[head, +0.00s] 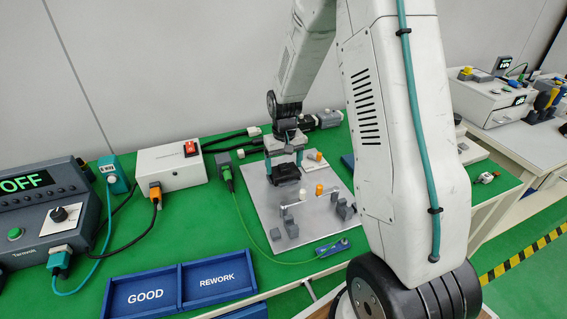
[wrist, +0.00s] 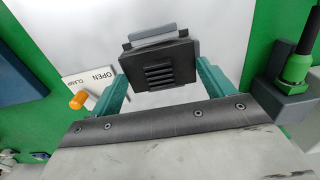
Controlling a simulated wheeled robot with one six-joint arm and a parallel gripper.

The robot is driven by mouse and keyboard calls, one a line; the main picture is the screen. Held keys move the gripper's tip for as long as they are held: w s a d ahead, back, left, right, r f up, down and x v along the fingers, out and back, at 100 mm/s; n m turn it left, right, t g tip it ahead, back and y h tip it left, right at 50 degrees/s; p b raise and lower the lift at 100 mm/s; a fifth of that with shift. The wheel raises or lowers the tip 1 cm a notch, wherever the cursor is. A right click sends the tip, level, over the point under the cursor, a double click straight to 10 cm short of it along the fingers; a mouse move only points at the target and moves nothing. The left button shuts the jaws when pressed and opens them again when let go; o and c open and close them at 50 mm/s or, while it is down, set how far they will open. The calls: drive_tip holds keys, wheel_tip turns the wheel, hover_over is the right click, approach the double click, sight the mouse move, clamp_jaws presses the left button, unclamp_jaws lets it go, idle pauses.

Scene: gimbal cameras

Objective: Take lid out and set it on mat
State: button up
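The black square lid with raised ribs (wrist: 160,66) lies between the two teal fingers of my gripper (wrist: 162,84) in the wrist view. No gap shows between the fingers and its sides, so my gripper looks shut on it. In the head view my gripper (head: 284,163) points down over the pale board, with the dark lid (head: 285,174) at its fingertips. A grey block (wrist: 152,38) shows just past the lid. Whether the lid is clear of what lies under it is hidden. The green table surface (head: 225,225) surrounds the board; no separate mat can be made out.
The pale board (head: 262,205) carries orange-tipped clamps (head: 319,189) and small grey blocks. An OPEN/CLAMP label (wrist: 90,82) is beside the gripper. Blue GOOD (head: 145,297) and REWORK (head: 217,280) trays stand in front. A white box with a red switch (head: 171,167) and cables are left.

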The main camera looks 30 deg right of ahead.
drive_tip(key=shift+r, duration=0.25)
drive_tip(key=shift+r, duration=1.05)
